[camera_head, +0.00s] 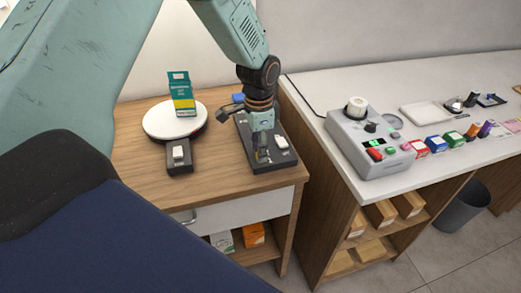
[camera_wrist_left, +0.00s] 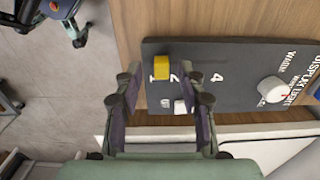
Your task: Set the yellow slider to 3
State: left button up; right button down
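The yellow slider (camera_wrist_left: 161,67) is a small block on a dark control panel (camera_wrist_left: 235,60) in the left wrist view. Printed digits run along the panel beside it; a 4 is readable, and the slider stands at the lower-numbered end. A finger partly hides the digits, so its exact setting is unclear. My left gripper (camera_wrist_left: 160,78) is open, its fingertips apart on either side of the yellow slider, with no clear contact. In the head view my left gripper (camera_head: 263,153) points down over the panel's near end.
The panel also bears a white knob (camera_wrist_left: 272,89) and a white slider (camera_wrist_left: 180,107). In the head view, a round white plate (camera_head: 160,124) holding a green-yellow box (camera_head: 181,92) stands left of the panel. A grey device (camera_head: 368,140) sits on the right counter.

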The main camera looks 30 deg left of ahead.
pick_arm(q)
jog(key=shift+w+f, duration=0.25)
jog(key=shift+f, duration=0.8)
jog(key=shift+s+r, duration=0.1)
jog(key=shift+s, duration=0.1)
jog(key=shift+c, duration=0.3)
jog(key=shift+w, duration=0.2)
jog(key=c, duration=0.6)
grip_shut()
